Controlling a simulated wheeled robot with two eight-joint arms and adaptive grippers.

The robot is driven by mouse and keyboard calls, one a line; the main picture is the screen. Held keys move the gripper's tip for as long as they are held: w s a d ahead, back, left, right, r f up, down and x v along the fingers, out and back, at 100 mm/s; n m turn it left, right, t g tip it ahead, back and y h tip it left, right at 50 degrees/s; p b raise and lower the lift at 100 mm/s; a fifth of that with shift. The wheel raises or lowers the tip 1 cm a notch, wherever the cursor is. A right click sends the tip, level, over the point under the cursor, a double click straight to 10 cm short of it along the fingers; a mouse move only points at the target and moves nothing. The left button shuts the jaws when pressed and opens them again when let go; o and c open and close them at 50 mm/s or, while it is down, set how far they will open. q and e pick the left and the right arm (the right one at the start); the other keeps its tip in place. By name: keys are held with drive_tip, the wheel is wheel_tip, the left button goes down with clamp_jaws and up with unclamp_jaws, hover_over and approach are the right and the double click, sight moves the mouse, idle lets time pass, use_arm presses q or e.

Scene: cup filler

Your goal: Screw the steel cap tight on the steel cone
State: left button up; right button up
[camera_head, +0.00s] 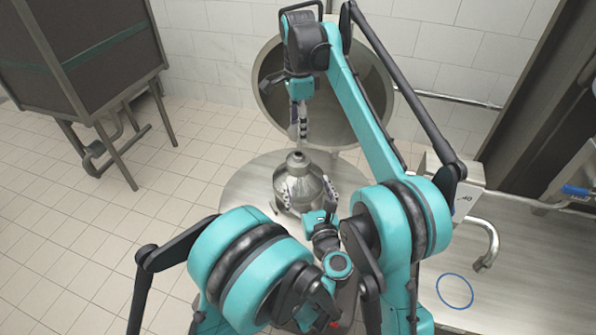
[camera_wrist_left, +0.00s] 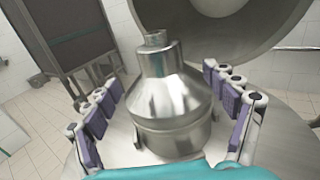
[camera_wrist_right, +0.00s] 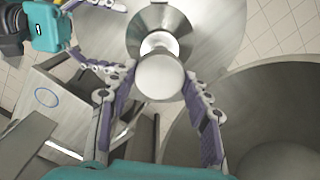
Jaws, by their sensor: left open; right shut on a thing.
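The steel cone (camera_head: 298,178) stands upright on the round steel table, its narrow neck up. It fills the middle of the left wrist view (camera_wrist_left: 172,95). My left gripper (camera_head: 306,188) is low around the cone, one finger on each side; it is open, with gaps beside the cone in the left wrist view. My right gripper (camera_head: 302,132) points down above the neck. In the right wrist view it is shut on the round steel cap (camera_wrist_right: 160,77), which overlaps the cone's neck behind it. I cannot tell whether cap and neck touch.
A large round steel vessel (camera_head: 268,100) stands open right behind the table (camera_head: 245,185). A counter with a tap (camera_head: 488,238) and a blue ring (camera_head: 455,291) lies to the right. A dark cabinet on legs (camera_head: 85,55) stands at the back left. The floor at left is clear.

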sight(296, 157)
use_arm(q)
drive_tip(key=x, duration=1.2)
drive_tip(key=shift+w, duration=0.1)
drive_tip(key=c, duration=1.9)
clamp_jaws()
